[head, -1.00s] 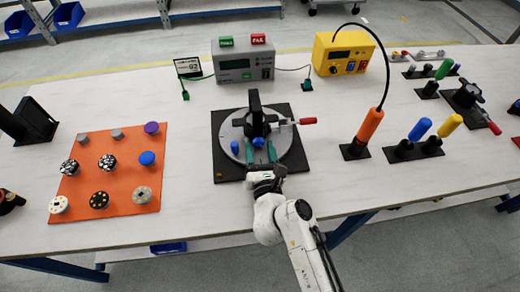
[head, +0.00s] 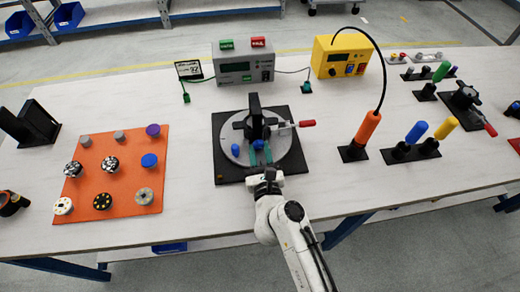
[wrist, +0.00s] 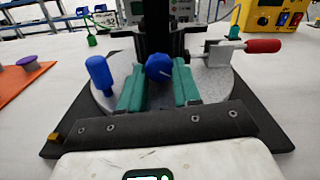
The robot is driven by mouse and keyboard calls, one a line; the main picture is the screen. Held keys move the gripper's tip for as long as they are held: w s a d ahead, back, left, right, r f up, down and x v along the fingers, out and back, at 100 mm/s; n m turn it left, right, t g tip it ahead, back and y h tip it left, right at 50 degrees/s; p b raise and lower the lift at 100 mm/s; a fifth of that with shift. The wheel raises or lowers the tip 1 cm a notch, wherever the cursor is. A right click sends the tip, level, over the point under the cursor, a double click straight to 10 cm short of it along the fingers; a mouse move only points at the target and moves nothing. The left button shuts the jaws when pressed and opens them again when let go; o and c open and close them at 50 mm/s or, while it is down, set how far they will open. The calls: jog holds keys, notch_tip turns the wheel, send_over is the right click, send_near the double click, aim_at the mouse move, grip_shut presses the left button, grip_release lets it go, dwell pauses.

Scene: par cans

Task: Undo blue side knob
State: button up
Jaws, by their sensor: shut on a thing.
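The blue side knob (wrist: 158,67) faces me on the front of a black fixture (wrist: 160,28), which stands on a round grey plate (wrist: 226,88). It also shows in the head view (head: 258,145). My gripper (wrist: 158,82) reaches in from the front. Its two teal fingers stand on either side of the knob and are shut on it. In the head view my gripper (head: 260,156) is at the front of the round plate. The fingers partly hide the knob's sides.
A second blue upright handle (wrist: 100,74) stands left of the knob. A red-tipped lever clamp (wrist: 255,46) sticks out right. An orange mat (head: 118,200) with several knobs lies left. An orange screwdriver (head: 367,128) stands right. Grey (head: 243,66) and yellow (head: 342,57) boxes stand behind.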

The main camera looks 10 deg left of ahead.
jog(key=o, duration=1.1)
jog(key=shift+c, duration=0.2)
jog(key=shift+s, duration=0.1)
jog(key=v, duration=0.9)
jog(key=shift+s+d+p, duration=0.1)
jog(key=shift+s+p, duration=0.2)
jog(key=shift+s+d, duration=0.15)
jog(key=shift+s, duration=0.35)
jog(key=shift+c, duration=0.3)
